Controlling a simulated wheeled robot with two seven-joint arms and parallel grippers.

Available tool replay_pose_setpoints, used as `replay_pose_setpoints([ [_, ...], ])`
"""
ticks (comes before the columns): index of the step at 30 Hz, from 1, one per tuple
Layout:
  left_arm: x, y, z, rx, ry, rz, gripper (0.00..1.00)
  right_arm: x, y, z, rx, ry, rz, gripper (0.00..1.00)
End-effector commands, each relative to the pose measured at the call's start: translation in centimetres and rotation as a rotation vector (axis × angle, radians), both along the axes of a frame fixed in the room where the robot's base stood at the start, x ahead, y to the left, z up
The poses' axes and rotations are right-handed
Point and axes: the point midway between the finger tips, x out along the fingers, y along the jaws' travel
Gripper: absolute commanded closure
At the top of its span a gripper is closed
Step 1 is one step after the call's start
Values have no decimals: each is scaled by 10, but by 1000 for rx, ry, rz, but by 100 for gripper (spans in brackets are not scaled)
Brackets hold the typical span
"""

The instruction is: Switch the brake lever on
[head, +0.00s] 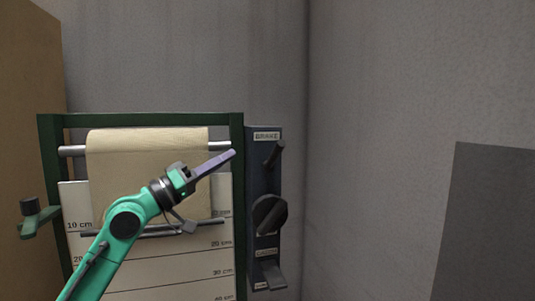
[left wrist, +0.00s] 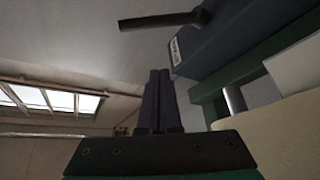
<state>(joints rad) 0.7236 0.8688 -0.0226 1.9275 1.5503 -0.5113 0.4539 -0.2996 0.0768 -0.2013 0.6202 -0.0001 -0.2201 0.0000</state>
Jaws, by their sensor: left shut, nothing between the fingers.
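The brake lever (head: 274,153) is a dark handle under a "BRAKE" label on a dark blue-grey panel (head: 259,184) at the right of a green frame. It slants up to the right in the head view. In the left wrist view the lever (left wrist: 165,21) is a dark rod sticking out from the panel (left wrist: 225,40), ahead of the fingertips. My left gripper (head: 233,153) is shut and empty, with its purple fingers pointing up and right, just left of the lever in the picture. Its shut fingers (left wrist: 158,75) also show in the left wrist view. My right gripper is out of view.
A round dark knob (head: 269,214) and a lower grey lever (head: 273,275) sit below on the panel. The green frame (head: 140,117) holds a cream roll (head: 148,140) over a scale board. A green crank handle (head: 37,215) is at left. Bare wall lies right of the panel.

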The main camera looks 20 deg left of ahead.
Motion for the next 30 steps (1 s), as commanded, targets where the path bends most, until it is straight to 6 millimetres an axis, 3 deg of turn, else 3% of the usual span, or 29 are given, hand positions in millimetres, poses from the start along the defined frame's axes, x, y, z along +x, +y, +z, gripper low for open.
replay_pose_setpoints([
  [3,-14,-6,19,-11,-29,-33,100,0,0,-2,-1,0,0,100],
  [14,-13,-8,23,-15,-30,-35,100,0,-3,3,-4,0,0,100],
  [19,4,-21,39,-16,-29,-38,100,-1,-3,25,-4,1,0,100],
  [28,51,-59,68,-17,-28,-36,100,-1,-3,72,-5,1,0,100],
  [30,57,-67,64,-12,-26,-34,100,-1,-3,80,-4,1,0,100],
])
